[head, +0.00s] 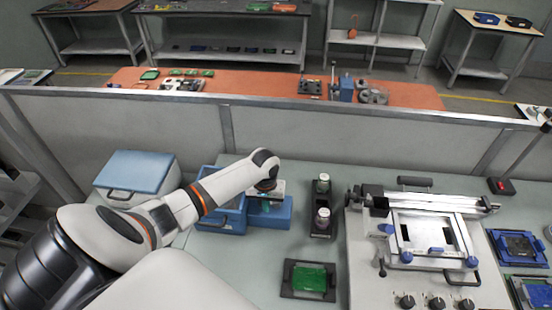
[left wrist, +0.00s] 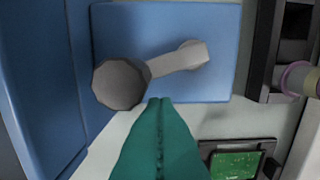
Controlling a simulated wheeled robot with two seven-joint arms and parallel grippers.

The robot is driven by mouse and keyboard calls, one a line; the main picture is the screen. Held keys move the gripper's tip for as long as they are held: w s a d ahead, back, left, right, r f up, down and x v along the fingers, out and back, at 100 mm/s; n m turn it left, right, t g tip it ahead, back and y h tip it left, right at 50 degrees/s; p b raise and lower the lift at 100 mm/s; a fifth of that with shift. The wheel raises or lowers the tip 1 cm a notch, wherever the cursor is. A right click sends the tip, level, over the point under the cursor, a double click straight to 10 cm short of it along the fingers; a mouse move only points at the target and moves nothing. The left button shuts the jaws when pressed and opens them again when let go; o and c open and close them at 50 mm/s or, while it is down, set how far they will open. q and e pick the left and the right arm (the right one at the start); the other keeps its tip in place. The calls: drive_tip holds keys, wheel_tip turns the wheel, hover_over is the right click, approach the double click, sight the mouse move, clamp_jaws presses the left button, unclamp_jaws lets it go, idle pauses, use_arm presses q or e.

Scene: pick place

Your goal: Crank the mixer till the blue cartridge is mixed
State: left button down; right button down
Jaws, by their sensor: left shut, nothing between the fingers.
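The mixer (head: 282,217) is a blue box on the bench. In the left wrist view the blue mixer face (left wrist: 215,85) fills the middle, with a grey crank arm (left wrist: 178,60) ending in a dark round knob (left wrist: 121,84). The knob is at the left end of the crank. My left gripper (head: 265,205) is over the mixer. In the left wrist view its teal fingers (left wrist: 160,100) are shut together and empty, tips just below and right of the knob. I cannot tell whether they touch it. I cannot make out a blue cartridge. My right gripper is not in view.
A dark rack (head: 322,240) with two small jars (head: 322,184) stands right of the mixer. A green board in a black frame (head: 309,281) lies in front. A large printer-like fixture (head: 365,255) is at right. A blue-lidded box (head: 137,172) is at left; a low partition (head: 280,135) runs behind.

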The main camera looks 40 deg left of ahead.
use_arm(q)
wheel_tip(320, 180, up, 6)
idle(0.6)
idle(0.5)
